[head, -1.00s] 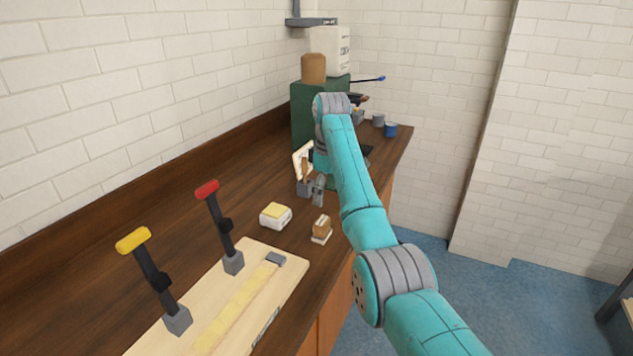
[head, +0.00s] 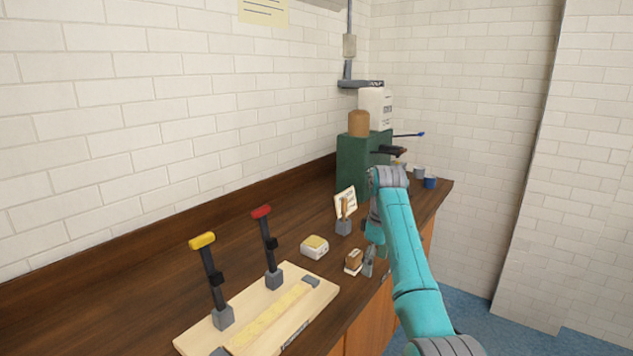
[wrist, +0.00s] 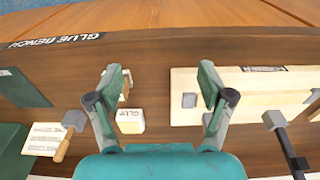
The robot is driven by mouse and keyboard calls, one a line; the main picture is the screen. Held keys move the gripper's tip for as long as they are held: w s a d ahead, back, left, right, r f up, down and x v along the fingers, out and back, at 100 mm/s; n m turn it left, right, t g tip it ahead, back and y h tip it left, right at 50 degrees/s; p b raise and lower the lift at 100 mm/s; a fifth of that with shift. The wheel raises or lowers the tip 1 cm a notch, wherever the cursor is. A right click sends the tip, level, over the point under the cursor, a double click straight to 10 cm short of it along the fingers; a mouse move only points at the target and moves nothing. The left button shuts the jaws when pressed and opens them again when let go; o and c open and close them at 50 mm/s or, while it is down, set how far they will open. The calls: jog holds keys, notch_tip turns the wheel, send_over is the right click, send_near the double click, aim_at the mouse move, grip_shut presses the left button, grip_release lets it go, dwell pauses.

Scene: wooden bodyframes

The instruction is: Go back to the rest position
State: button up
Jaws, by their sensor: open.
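My gripper (head: 368,262) hangs over the front edge of the brown bench (head: 150,265), beside a small brown-and-white block (head: 353,259). The small block shows partly behind the left finger. A white box with a yellow top (head: 314,246) stands near the block; in the wrist view the box (wrist: 130,120) is below and between the fingers. My teal arm reaches in from the lower right.
A pale clamp board (head: 190,342) with yellow-handled (head: 203,241) and red-handled (head: 262,212) upright clamps lies left. A green block (head: 352,160) and cups (head: 430,182) are farther back. Open floor (head: 480,318) lies right.

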jog(key=s+f+m+t, duration=0.1)
jog(key=s+f+t, duration=0.15)
jog(key=f, duration=1.15)
jog(key=s+f+m+t, duration=0.15)
jog(key=s+f, duration=0.25)
jog(key=f, duration=1)
jog(key=s+d+f+m+t, duration=0.1)
jog(key=s+f, duration=0.7)
jog(key=s, duration=0.3)
jog(key=s+d+f+m+t, duration=0.1)
jog(key=s+f+m+t, duration=0.1)
jog(key=s+f, duration=0.7)
jog(key=s+d+r+m+t, duration=0.1)
jog(key=s+r+t, duration=0.15)
jog(key=s, duration=1.05)
jog(key=s+r+m+t, duration=0.15)
jog(key=s+r, duration=0.25)
jog(key=s, duration=0.8)
jog(key=s+r+m+t, duration=0.1)
jog(key=s+r, duration=0.7)
jog(key=r, duration=0.3)
jog(key=s+r+m+t, duration=0.1)
jog(key=s+r+t, duration=0.1)
jog(key=s+r, duration=0.7)
notch_tip(320, 180, up, 3)
jog(key=shift+d+f+m+h, duration=0.15)
jog(key=shift+m+h, duration=0.15)
